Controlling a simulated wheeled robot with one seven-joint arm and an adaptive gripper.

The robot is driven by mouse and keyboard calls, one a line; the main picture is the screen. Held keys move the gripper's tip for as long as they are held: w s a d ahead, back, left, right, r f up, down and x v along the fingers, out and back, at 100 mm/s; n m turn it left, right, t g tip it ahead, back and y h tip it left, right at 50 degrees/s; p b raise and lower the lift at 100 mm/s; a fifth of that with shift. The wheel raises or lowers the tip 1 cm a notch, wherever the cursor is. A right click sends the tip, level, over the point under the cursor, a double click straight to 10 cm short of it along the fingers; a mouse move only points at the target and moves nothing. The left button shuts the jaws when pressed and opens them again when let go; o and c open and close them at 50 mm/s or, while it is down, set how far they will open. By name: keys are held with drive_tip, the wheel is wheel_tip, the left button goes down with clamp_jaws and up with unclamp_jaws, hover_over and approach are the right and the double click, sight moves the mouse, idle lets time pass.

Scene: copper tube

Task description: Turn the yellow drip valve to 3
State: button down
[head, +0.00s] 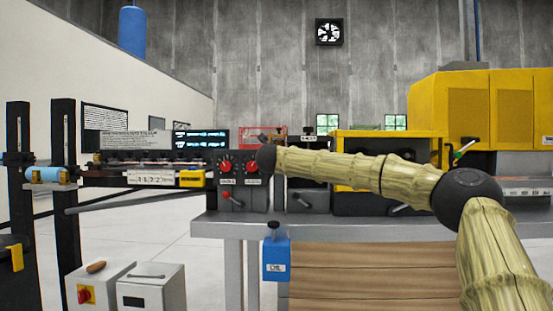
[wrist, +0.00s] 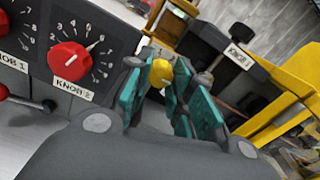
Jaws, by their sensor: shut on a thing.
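The yellow drip valve (wrist: 161,73) shows in the wrist view as a small rounded yellow knob. My gripper (wrist: 160,88) has its teal finger pads on both sides of the valve and is shut on it. The valve's lower part is hidden by the fingers. In the head view the dark end of my arm covers the place where the gripper is, and the valve is not visible there.
A dark panel left of the gripper carries a red knob labelled KNOB 2 (wrist: 69,61) on a numbered dial. Another red knob (head: 225,167) sits beside it. A box labelled KNOB (wrist: 238,55) and a yellow frame (wrist: 285,100) stand close on the right. A blue box (head: 277,256) hangs below the bench.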

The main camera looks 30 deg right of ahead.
drive_tip(key=shift+f, duration=0.3)
drive_tip(key=c, duration=1.2)
unclamp_jaws()
drive_tip(key=shift+d, duration=0.1)
drive_tip(key=shift+r, duration=0.15)
drive_tip(key=shift+s, duration=0.1)
drive_tip(key=v, duration=1.1)
drive_tip(key=shift+s+a, duration=0.3)
drive_tip(key=shift+a, duration=0.05)
